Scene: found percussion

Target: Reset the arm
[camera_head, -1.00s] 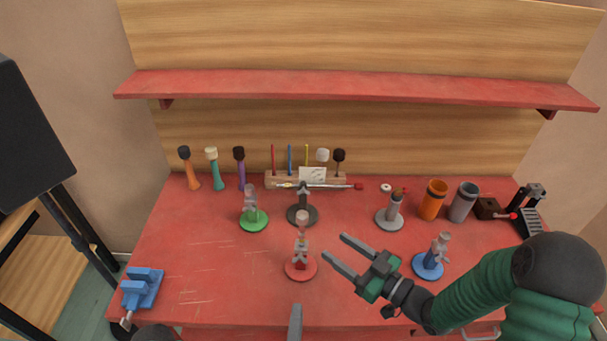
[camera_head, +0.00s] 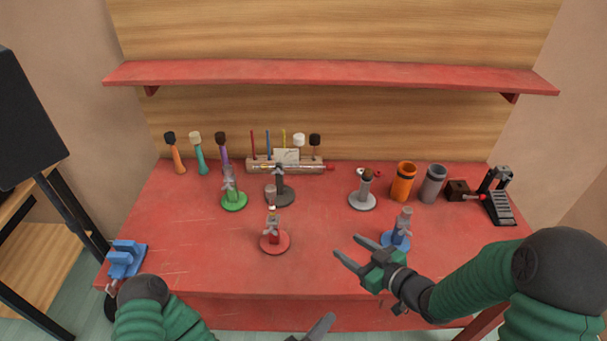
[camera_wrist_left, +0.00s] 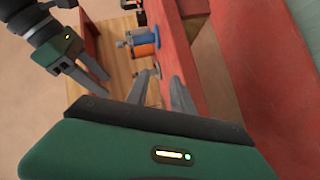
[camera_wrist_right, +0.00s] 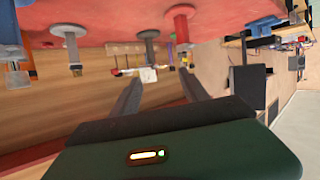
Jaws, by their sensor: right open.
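My right gripper (camera_head: 346,246) is open and empty, with its arm coming in from the right. It is above the front part of the red table, left of the blue-based stand (camera_head: 396,238). Its spread fingers also show in the right wrist view (camera_wrist_right: 158,78), with nothing between them. My left gripper (camera_head: 318,328) is mostly cut off at the bottom edge of the head view, in front of the table. In the left wrist view (camera_wrist_left: 163,76) its fingers are apart and empty, beside the table's edge. My right gripper also shows at upper left there (camera_wrist_left: 88,70).
The red table (camera_head: 190,255) holds a red-based stand (camera_head: 274,241), a green-based stand (camera_head: 233,200), a grey-based stand (camera_head: 362,202), and an orange cup (camera_head: 403,182). A blue vise (camera_head: 126,258) is at the front left corner. A red shelf (camera_head: 330,76) spans the back.

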